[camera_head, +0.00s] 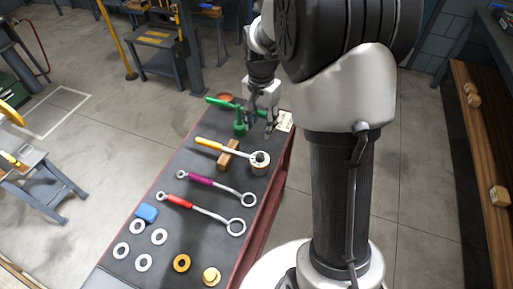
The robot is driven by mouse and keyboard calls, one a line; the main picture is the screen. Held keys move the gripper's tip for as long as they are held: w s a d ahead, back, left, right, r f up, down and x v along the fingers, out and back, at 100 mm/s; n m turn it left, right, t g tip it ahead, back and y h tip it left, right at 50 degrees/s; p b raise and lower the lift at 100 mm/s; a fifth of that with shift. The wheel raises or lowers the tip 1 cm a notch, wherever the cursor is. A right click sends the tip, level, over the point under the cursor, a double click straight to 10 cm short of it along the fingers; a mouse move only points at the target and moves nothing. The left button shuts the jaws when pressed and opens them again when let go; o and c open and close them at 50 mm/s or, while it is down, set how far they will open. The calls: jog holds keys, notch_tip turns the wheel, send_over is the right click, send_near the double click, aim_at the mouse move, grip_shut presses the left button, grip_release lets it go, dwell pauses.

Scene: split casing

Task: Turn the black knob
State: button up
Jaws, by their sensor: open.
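My gripper (261,122) is open and points down over the far end of the dark-topped bench (118,264). It is beside a green tool or fitting (239,126) with a long green handle, and I cannot tell whether they touch. I cannot make out a black knob for certain. The area around the fingers is small and dark, and my arm covers part of the view there.
A yellow-handled wrench (208,144), a purple-handled wrench (200,180) and a red-handled wrench (180,202) lie across the bench. Several rings, a blue block (147,213) and a wooden block (228,154) are also there. A pale card (285,121) lies at the far right edge.

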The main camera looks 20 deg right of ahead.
aim_at(260, 155)
notch_tip(260, 155, down, 14)
jog(key=b, duration=0.4)
jog(key=shift+f, duration=0.1)
jog(key=shift+c, duration=0.5)
grip_shut()
